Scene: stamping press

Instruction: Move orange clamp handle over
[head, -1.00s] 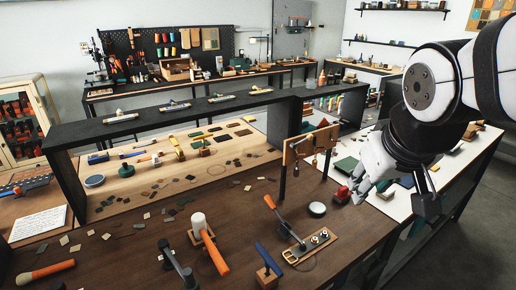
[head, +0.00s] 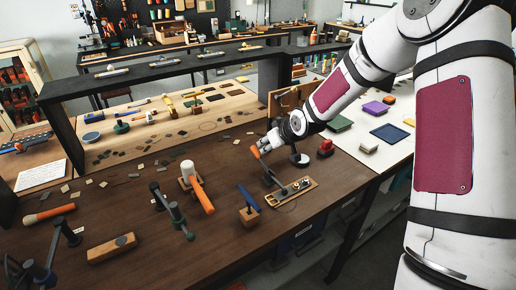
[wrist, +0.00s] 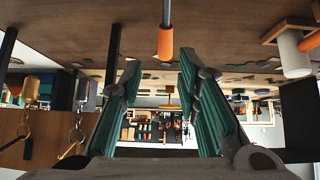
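The orange clamp handle (head: 256,152) sits on a dark lever that leans up and left from a wooden clamp base (head: 304,187) on the brown bench. In the wrist view the orange handle end (wrist: 165,42) points toward the space between my fingers, a little beyond the fingertips. My gripper (head: 264,144) is beside the upper part of the handle in the head view. In the wrist view my gripper's two green-padded fingers (wrist: 158,80) are spread apart with nothing between them. Contact with the handle cannot be made out.
A mallet (head: 198,188) with an orange handle and a blue-handled block tool (head: 248,206) stand left of the clamp. Hanging keys or hooks (wrist: 75,135) show in the wrist view.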

